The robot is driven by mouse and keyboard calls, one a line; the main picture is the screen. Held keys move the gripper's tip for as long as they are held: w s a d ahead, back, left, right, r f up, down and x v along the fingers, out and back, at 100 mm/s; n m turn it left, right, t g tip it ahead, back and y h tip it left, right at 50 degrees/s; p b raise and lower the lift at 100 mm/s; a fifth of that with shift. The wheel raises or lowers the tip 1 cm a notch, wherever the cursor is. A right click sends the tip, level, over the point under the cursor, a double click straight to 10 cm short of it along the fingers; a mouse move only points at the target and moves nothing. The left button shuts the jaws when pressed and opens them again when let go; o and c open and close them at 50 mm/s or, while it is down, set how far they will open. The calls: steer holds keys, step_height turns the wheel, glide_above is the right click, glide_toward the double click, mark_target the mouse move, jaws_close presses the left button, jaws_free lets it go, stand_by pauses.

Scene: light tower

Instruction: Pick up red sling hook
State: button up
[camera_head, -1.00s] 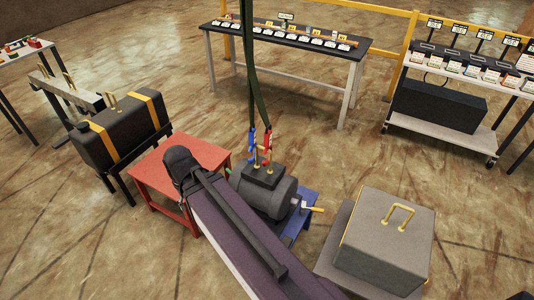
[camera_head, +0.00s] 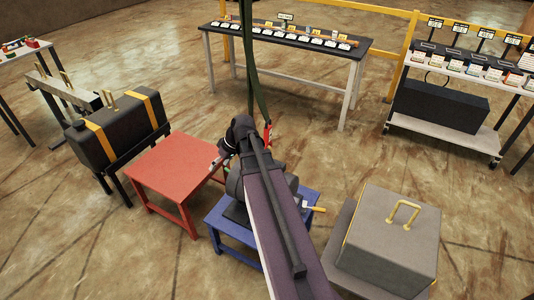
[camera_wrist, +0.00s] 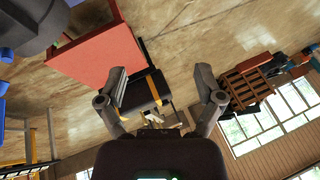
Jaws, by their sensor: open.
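The red sling hook (camera_head: 267,134) hangs at the lower end of a dark green sling (camera_head: 259,80), just right of my wrist in the head view. Its lower part is hidden behind my arm, so I cannot tell whether it touches the motor's lifting eye. The blue hook is hidden. The grey motor (camera_head: 233,186) sits on the blue table (camera_head: 226,226), partly behind my arm. My gripper (camera_wrist: 161,86) is open and empty in the wrist view, and no hook shows there. In the head view its end is small, left of the hook and above the motor.
A red table (camera_head: 170,160) stands left of the motor with a bare top. A black tank with yellow straps (camera_head: 118,128) is further left. A grey block with a yellow handle (camera_head: 388,240) stands at right. A long workbench (camera_head: 285,36) is behind.

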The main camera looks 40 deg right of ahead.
steer(key=w+d+n+t+y+b, duration=0.15)
steer(key=d+t+b, duration=0.25)
steer(key=d, duration=1.2)
steer(key=t+b, duration=0.3)
steer(key=t, duration=0.2)
glide_toward(271, 131)
steer(key=s+r, duration=0.2)
steer(key=shift+f+n+h, duration=0.2)
steer(key=shift+n+h, duration=0.15)
steer(key=shift+h, duration=0.1)
steer(key=b+x, duration=0.3)
steer(key=x, duration=0.4)
steer(key=shift+w+f, duration=0.2)
steer(key=shift+w, duration=0.1)
steer(key=shift+w+a+f, duration=0.1)
steer(key=shift+w+a, duration=0.2)
steer(key=shift+w, duration=0.15)
steer(key=shift+b+x, duration=1.25)
steer(key=shift+x, duration=1.35)
